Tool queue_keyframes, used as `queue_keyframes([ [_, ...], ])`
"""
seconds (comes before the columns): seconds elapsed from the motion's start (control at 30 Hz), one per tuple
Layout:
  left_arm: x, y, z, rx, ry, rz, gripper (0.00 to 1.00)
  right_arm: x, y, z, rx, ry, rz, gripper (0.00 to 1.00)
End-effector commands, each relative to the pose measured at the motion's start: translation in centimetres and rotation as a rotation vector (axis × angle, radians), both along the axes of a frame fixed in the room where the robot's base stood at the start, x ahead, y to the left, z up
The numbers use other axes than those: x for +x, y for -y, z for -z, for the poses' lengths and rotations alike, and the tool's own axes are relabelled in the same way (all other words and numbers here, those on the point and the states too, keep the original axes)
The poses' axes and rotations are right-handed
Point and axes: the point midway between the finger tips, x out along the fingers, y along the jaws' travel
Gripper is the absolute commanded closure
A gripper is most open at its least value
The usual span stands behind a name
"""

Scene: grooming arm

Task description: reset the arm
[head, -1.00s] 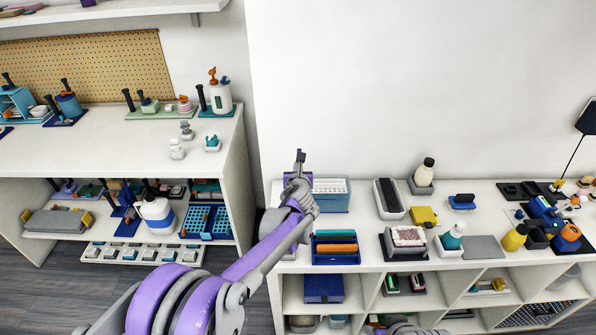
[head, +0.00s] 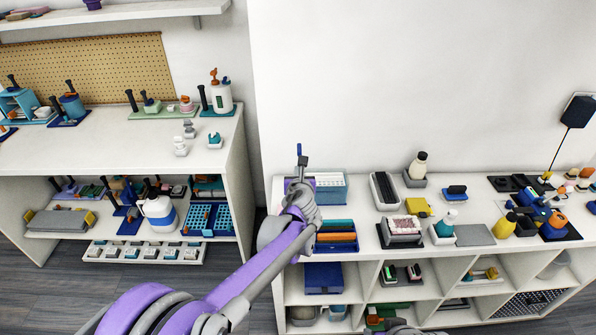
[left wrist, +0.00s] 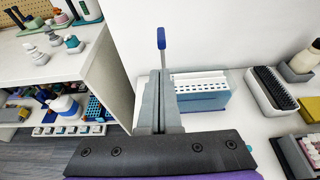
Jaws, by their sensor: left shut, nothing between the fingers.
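My left gripper (head: 300,160) is shut and empty. It points upward over the back left part of the right-hand white counter, in front of the white wall.
The right-hand counter (head: 445,200) carries a bin of orange and blue items (head: 337,237), a black-topped tray (head: 384,190), bottles and tools. A white workbench (head: 75,146) with a pegboard (head: 95,70) stands at left. A floor gap separates them.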

Motion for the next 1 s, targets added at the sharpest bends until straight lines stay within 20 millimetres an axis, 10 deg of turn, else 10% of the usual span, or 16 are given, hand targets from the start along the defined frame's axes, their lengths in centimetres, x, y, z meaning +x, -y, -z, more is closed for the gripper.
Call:
queue_keyframes([
  [0.57,-1.3,-1.9,-0.5,-0.106,-0.024,-0.069,1.00,0.0,0.0,0.0,0.000,0.000,0.000,0.50],
  [0.77,-8.1,-9.6,-1.7,-0.608,-0.108,-0.407,1.00,0.0,0.0,0.0,0.000,0.000,0.000,0.50],
  [1.0,-20.8,-17.0,-0.3,-1.331,-0.153,-0.966,1.00,0.0,0.0,0.1,0.000,0.000,0.000,0.50],
])
